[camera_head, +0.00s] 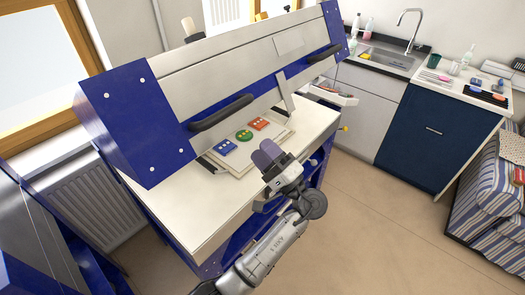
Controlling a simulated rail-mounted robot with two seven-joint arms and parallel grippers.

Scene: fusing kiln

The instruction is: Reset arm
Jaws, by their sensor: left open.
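My left gripper (267,154) is at the middle of the view, at the front edge of the kiln's white bed. Its two purple-grey finger pads stand a little apart, with nothing seen between them. The fusing kiln (150,205) is blue and white, with its lid (250,65) raised and two black handles on it. On a pale board (212,161) on the bed lie a blue piece (225,147), a green round piece (244,135) and a red piece (258,124), just beyond the gripper. My right gripper is not in view.
A grey sink (385,60) with a tap is at the back right. A dark blue cabinet (425,135) stands beside it. A striped sofa (490,205) is at the far right. The beige floor (385,220) between kiln and sofa is clear.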

